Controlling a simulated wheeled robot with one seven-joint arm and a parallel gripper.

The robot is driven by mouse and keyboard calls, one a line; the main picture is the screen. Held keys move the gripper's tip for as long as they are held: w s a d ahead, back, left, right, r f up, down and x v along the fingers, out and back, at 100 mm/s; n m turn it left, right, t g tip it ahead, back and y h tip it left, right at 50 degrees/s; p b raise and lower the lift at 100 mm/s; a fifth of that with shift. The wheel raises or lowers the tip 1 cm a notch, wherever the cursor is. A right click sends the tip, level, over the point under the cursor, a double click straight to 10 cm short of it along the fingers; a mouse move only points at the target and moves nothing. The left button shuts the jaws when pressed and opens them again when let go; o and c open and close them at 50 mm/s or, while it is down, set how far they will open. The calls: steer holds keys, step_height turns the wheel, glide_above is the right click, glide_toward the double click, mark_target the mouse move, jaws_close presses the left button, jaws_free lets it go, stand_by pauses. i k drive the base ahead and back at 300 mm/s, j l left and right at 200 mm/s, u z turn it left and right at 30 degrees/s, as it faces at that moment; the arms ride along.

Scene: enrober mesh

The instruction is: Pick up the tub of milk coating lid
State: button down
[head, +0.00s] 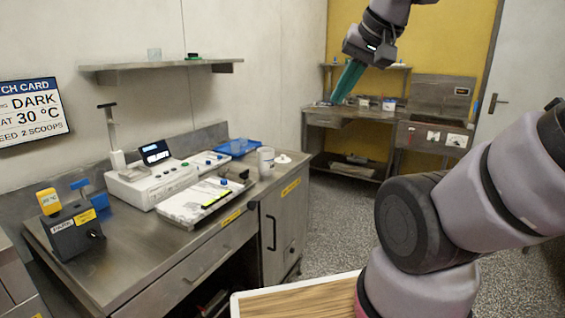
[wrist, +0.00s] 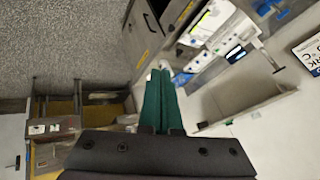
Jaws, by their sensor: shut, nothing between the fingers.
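A white tub (head: 266,161) stands upright near the far right end of the steel counter. A small white lid-like piece (head: 283,158) lies just right of it; I cannot tell for sure that it is the milk coating lid. My gripper (head: 340,99) hangs in the air right of the counter and well above it, apart from both. Its green fingers are shut and empty. In the wrist view my gripper (wrist: 160,74) shows its fingers together, with a small pale shape (wrist: 163,64) beyond the tips, too small to name.
The counter (head: 130,265) also bears a white machine with a screen (head: 155,154), a white tray unit (head: 205,200), a blue tray (head: 236,147) and a dark box with a yellow device (head: 49,201). A wall shelf (head: 160,66) overhangs it. Open floor (head: 335,215) lies to the right.

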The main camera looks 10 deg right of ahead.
mark_target(282, 159)
steer(key=i+l+u, duration=0.2)
steer(key=i+l, duration=0.15)
steer(key=i+l+u, duration=0.25)
steer(key=i+l, duration=0.2)
steer(key=i+l+u, duration=0.2)
steer(key=i+l, duration=0.15)
steer(key=i+l+u, duration=0.25)
steer(key=l, duration=0.4)
steer(key=i, duration=0.05)
